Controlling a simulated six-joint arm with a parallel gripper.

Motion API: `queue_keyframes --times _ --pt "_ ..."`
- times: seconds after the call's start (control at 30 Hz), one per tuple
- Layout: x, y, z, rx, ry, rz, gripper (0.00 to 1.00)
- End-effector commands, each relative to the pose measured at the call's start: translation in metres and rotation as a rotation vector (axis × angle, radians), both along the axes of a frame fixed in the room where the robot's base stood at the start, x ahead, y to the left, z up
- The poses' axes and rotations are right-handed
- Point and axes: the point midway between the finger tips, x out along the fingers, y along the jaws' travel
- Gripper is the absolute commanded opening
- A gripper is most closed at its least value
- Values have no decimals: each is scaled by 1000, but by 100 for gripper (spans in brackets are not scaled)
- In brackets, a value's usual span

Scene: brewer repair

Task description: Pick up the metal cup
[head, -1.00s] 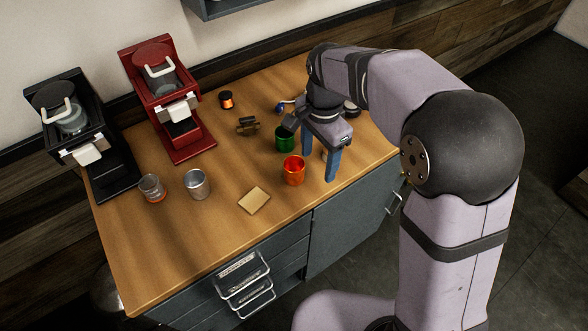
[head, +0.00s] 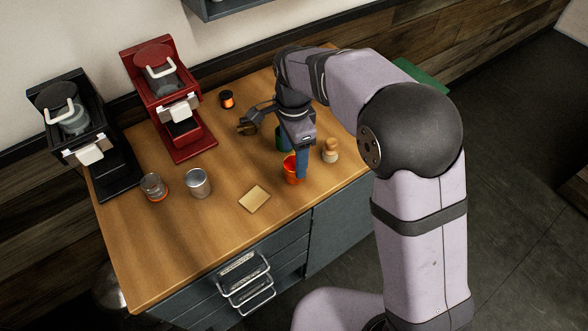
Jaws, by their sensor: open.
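The metal cup (head: 198,186), a plain silver cup, stands upright on the wooden counter (head: 232,235), left of the tan square piece. Nothing is touching it. My gripper (head: 291,158) points down over the right part of the counter, well to the right of the metal cup. It is open, and I see nothing held in it. Whether the finger touches that cup I cannot tell. The green cup is mostly or wholly hidden behind my gripper.
A glass jar (head: 153,187) stands close left of the metal cup. The tan square (head: 254,199) lies to its right. Red (head: 166,100) and black (head: 80,135) brewers stand behind. A small black-orange jar (head: 227,99) and a wooden-topped tool (head: 330,151) also stand here. The counter's front left is clear.

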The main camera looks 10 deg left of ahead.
Motion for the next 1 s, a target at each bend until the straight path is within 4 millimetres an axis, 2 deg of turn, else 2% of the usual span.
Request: queue_keyframes --times 0.33,0.67,0.7,0.87,0.9,1.0 --pt "-3 -2 -40 -3 4 0 62" --pt "-3 -2 -48 -1 1 0 62" --pt "-3 -2 -48 -1 1 0 59" --pt "-3 -2 -47 -1 1 0 21" --pt "-3 -2 -47 -1 1 0 17" --pt "-3 -2 -47 -1 1 0 17"
